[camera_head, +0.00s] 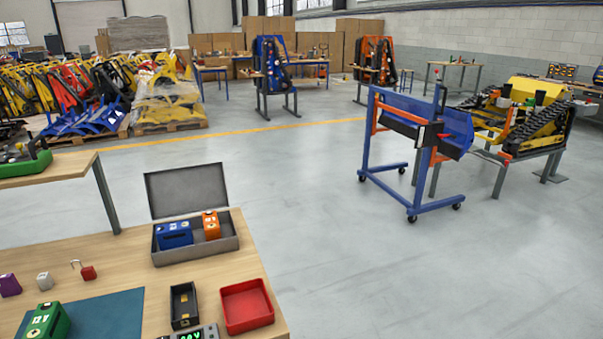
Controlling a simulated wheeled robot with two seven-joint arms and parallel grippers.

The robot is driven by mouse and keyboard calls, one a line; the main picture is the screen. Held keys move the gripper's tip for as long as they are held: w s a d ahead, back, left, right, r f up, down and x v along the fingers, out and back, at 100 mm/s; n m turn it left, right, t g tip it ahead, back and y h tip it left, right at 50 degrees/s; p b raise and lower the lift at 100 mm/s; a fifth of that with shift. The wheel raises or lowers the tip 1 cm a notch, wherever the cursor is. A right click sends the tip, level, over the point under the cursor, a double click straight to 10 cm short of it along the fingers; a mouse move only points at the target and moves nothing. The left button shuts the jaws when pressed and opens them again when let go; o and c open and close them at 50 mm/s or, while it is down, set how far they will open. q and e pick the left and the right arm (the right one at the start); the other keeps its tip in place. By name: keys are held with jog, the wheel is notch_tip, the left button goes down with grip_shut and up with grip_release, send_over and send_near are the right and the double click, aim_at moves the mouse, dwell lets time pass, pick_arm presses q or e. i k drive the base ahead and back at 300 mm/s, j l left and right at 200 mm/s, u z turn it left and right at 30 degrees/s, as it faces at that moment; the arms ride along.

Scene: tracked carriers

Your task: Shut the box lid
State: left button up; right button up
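The grey metal box (228,244) stands on the wooden table at the back right corner. Its lid (187,190) is hinged at the back and stands open, raised about upright. A blue block-shaped item (173,236) and an orange one (211,225) with round yellow markings sit inside the box, side by side. Neither of my grippers shows in the head view.
The wooden table (110,268) also bears a red tray (246,306), a black open case (184,305), a green block (45,322), a teal mat and small padlocks. A blue wheeled cart (418,210) stands right. The middle floor is clear.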

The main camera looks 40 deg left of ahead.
aim_at(193, 190)
jog(key=i+z, duration=0.4)
jog(key=i, duration=0.7)
jog(key=i+j+u, duration=0.1)
jog(key=i+u, duration=0.7)
jog(key=u, duration=0.2)
jog(key=i+l+u, duration=0.2)
jog(key=i+u, duration=0.3)
jog(key=i+j+u, duration=0.1)
jog(key=i+u, duration=0.15)
jog(key=u, duration=0.2)
jog(key=i+u, duration=0.25)
jog(key=u, duration=0.2)
jog(key=i+u, duration=0.3)
jog(key=u, duration=0.15)
jog(key=i+l+u, duration=0.2)
jog(key=u, duration=0.2)
jog(key=i+l+u, duration=0.2)
jog(key=u, duration=0.25)
jog(key=i+l+u, duration=0.2)
jog(key=l+u, duration=0.25)
jog(key=j, duration=0.1)
